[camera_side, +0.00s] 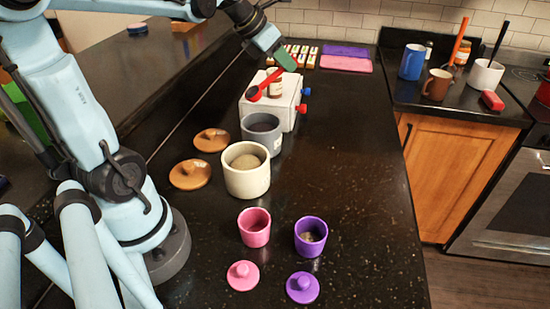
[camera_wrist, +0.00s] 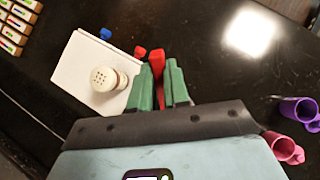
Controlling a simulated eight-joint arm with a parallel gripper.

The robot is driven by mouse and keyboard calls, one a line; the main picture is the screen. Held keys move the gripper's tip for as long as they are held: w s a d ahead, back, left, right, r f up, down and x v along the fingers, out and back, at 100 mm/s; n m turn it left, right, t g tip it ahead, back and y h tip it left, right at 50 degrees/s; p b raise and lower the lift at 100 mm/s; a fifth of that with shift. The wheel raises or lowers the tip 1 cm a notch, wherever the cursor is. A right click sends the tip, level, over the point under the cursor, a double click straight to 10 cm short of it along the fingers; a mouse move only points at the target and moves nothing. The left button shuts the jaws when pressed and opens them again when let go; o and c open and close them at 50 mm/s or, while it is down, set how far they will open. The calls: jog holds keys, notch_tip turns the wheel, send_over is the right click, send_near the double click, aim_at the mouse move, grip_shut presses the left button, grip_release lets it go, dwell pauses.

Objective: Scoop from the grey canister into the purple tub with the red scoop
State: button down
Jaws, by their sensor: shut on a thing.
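My gripper (camera_side: 284,60) is shut on the red scoop (camera_side: 268,83), above the white box. The scoop's bowl looks dark inside and hangs over the box's left side. In the wrist view the red scoop (camera_wrist: 157,62) shows between my green fingers (camera_wrist: 160,88); its bowl is not clear there. The grey canister (camera_side: 262,142) stands open in front of the box with dark contents. The purple tub (camera_side: 310,243) stands open at the front right with a little greyish matter inside. It also shows at the right edge of the wrist view (camera_wrist: 298,108).
A white box (camera_side: 286,112) with blue and red knobs carries a shaker bottle (camera_side: 274,90). A cream canister (camera_side: 246,182), pink tub (camera_side: 254,232), brown lids (camera_side: 190,175), pink lid (camera_side: 243,276) and purple lid (camera_side: 302,288) stand around. The counter right of the canisters is clear.

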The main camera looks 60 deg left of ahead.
dwell(0.3)
jog(key=s+d+f+m+g+h, duration=0.15)
jog(key=d+m, duration=0.25)
jog(key=d, duration=1)
jog(key=s+d+f+m+g+h, duration=0.15)
jog(key=d+m, duration=0.25)
jog(key=d, duration=1)
jog(key=s+d+f+m+g, duration=0.2)
jog(key=s+d+m+g, duration=0.1)
jog(key=s+d, duration=0.55)
jog(key=shift+w+x, duration=0.45)
jog(key=shift+x, duration=2.15)
jog(key=s+a+r+t+h, duration=0.2)
jog(key=a+r+t+h, duration=0.2)
jog(key=h, duration=0.4)
jog(key=shift+a+r+t, duration=0.4)
jog(key=shift+r, duration=0.15)
jog(key=shift+s+h, duration=0.2)
jog(key=shift+h, duration=0.1)
